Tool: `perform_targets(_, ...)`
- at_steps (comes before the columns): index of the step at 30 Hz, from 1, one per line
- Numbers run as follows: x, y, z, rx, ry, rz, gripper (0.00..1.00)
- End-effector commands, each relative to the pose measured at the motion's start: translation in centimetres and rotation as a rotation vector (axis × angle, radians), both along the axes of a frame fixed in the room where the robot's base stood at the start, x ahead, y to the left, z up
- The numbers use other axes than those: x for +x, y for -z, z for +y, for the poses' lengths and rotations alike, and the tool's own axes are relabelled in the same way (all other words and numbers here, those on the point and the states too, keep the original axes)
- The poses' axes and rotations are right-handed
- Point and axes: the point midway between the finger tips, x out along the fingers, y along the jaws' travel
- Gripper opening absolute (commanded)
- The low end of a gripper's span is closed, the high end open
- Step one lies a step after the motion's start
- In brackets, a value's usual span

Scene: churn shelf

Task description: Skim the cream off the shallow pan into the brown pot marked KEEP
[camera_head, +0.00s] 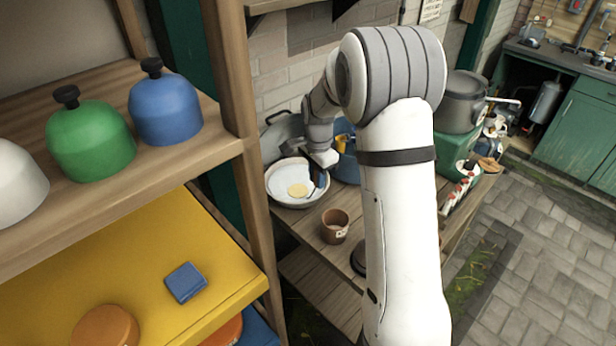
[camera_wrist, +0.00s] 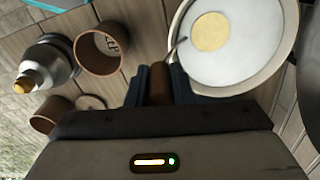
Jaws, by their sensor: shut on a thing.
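The shallow pan (camera_head: 297,203) stands on a wooden bench in the head view, holding white liquid with a round pale-yellow patch of cream (camera_head: 297,190). The wrist view also shows the pan (camera_wrist: 283,62) at upper right and the cream (camera_wrist: 211,32) in it. My gripper (camera_wrist: 161,80) is shut on the brown handle (camera_wrist: 159,90) of a tool beside the pan. A thin metal shaft runs from it towards the pan's near rim; the tool's far end is unclear.
A second brown pot (camera_wrist: 47,118) and a metal vessel with an orange tip (camera_wrist: 44,64) show in the wrist view. A shelf with a green canister (camera_head: 90,140) and a blue canister (camera_head: 166,108) is at left.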

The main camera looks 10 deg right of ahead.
Motion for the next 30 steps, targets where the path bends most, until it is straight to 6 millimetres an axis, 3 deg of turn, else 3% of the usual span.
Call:
perform_targets(11, 0.7, -0.1, -2.6, 0.0, 0.002, -0.001, 0.04)
perform_targets(30, 4.1, -0.7, -0.1, 0.0, -0.001, -0.002, 0.04)
